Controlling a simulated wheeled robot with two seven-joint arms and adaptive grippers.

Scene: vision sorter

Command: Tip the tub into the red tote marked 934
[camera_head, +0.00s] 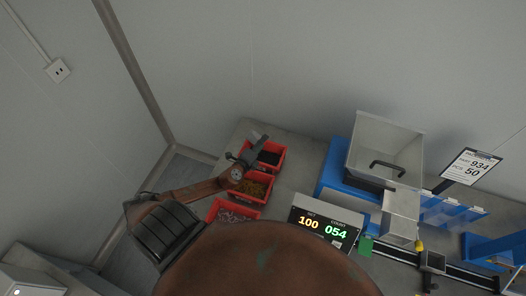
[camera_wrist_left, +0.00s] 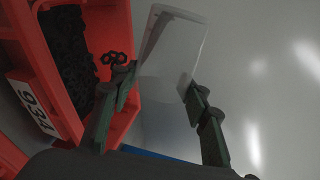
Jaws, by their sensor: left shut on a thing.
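The red tote marked 934 shows in the left wrist view (camera_wrist_left: 68,117), with its white label facing me and black parts (camera_wrist_left: 70,50) inside. In the head view it is the farthest red tote (camera_head: 282,158). My left gripper (camera_head: 252,152) is over its left side. In the wrist view the left gripper (camera_wrist_left: 160,95) is shut on a pale, see-through tub (camera_wrist_left: 178,42), tilted beside and above the tote. A black wheel-shaped part (camera_wrist_left: 113,58) shows by the tote's inner wall. I see no parts in the tub. The right gripper is out of view.
Two more red totes stand nearer, one with yellowish parts (camera_head: 266,199) and one with pinkish parts (camera_head: 235,211).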

